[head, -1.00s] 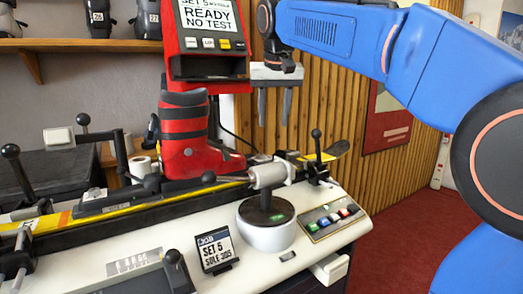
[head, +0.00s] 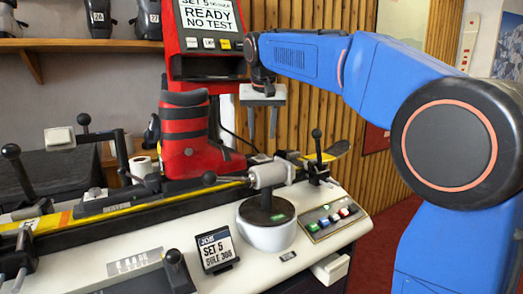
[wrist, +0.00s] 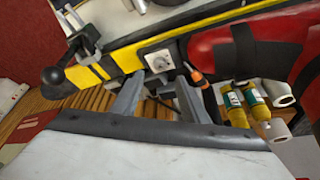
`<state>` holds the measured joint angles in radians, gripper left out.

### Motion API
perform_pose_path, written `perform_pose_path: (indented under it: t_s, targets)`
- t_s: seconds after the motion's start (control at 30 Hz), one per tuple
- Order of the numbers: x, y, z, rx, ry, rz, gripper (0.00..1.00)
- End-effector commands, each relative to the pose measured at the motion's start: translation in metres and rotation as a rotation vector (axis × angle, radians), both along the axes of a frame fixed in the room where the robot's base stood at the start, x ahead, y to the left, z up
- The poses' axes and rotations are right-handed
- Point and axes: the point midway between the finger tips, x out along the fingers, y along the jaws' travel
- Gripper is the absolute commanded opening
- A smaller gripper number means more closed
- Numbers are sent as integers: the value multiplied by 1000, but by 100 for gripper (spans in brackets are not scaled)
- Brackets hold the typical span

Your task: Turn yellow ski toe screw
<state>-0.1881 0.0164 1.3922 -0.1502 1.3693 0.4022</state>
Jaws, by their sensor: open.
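The yellow ski (head: 105,211) lies clamped along the bench, its tip at the right; it also runs across the top of the wrist view (wrist: 215,33). The red boot (head: 185,140) stands on it and shows at the right of the wrist view (wrist: 285,50). A pale square plate with a small round centre (wrist: 158,59), perhaps the toe screw, sits at the ski's edge beyond my fingertips. My gripper (head: 262,134) hangs fingers down, open and empty, right of the boot and above the ski. In the wrist view (wrist: 163,85) nothing is between the fingers.
A silver cylinder (head: 268,176) on a black-topped white stand is in front of the ski. Black-knobbed clamp levers (head: 316,134) rise near the ski. A red display unit (head: 208,40) stands behind the boot. The wrist view shows an orange-handled tool (wrist: 196,76) and yellow bottles (wrist: 234,108).

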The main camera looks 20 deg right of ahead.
Motion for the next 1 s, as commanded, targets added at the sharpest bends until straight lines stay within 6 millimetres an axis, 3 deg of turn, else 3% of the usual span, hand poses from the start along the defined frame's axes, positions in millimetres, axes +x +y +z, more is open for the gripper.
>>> perform_pose_path:
  t_s: [0.2, 0.4, 0.9, 1.0]
  targets:
    - [14, -3, -37, 0, 3, 0, 41]
    - [24, -5, -61, 0, 2, 0, 41]
    - [29, -6, -73, 0, 0, 0, 41]
    - [29, -6, -73, 0, 0, 0, 17]
